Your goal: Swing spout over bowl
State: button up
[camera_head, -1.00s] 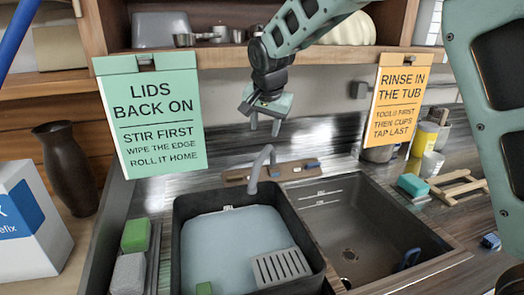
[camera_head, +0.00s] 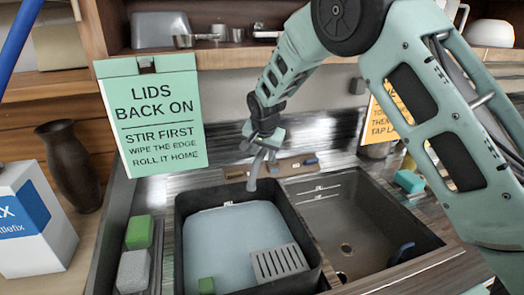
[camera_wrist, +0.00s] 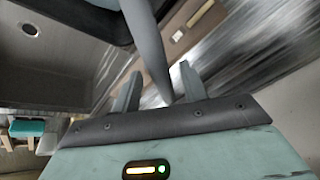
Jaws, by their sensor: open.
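The grey spout (camera_head: 252,180) rises behind the sink, and its lower end hangs over the back of the dark tub (camera_head: 186,255) at the left. The wrist view shows the spout (camera_wrist: 147,45) running down between my two fingers. My gripper (camera_head: 263,153) is at the spout's upper part, with its fingers (camera_wrist: 160,92) open on either side. Whether a finger touches the spout I cannot tell. My gripper hides the top of the spout.
The tub holds bluish water, a slotted grey piece (camera_head: 279,262) and a green block (camera_head: 206,285). Sponges (camera_head: 137,232) lie on the left ledge. A green sign (camera_head: 155,115) hangs left of my arm. A shelf (camera_head: 225,58) runs above the sink.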

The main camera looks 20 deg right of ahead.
grip_shut()
jog(key=shift+d, duration=0.15)
jog(key=d+n+g+y+p, duration=0.1)
jog(key=d+n+y, duration=0.4)
jog(key=d+n, duration=0.9)
jog(key=shift+w+d+g, duration=0.25)
jog(key=shift+d+g, duration=0.3)
jog(key=shift+g, duration=0.15)
